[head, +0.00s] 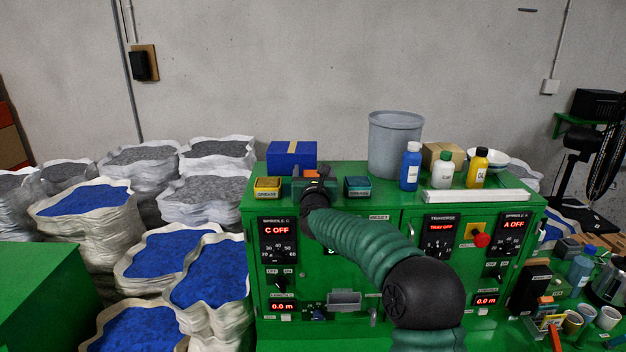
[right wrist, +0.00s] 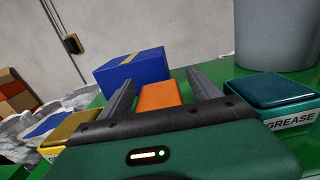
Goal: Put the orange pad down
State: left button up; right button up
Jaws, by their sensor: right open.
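The orange pad (right wrist: 158,95) lies between the two parted fingers of my right gripper (right wrist: 161,79) in the right wrist view, with gaps at its sides. In the head view, the right gripper (head: 313,180) is over the top of the green machine (head: 385,190), and a small part of the orange pad (head: 310,174) shows there. The gripper is open. The pad's near end and underside are hidden, so I cannot tell exactly what it rests on. My left gripper is in neither view.
A blue box (head: 292,155) stands just behind the gripper. A yellow tin (head: 267,187) is on its left and a teal grease tin (head: 357,186) on its right. A grey bucket (head: 395,145) and several bottles stand further right. Sacks (head: 150,245) fill the left side.

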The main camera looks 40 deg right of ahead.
jog(key=b+v, duration=0.1)
jog(key=v, duration=0.1)
jog(key=b+v, duration=0.1)
jog(key=v, duration=0.1)
jog(key=f+b+v, duration=0.1)
jog(key=b+v, duration=0.1)
jog(key=r+b+v, duration=0.1)
jog(key=b+v, duration=0.1)
jog(key=v, duration=0.4)
jog(key=shift+a, duration=0.3)
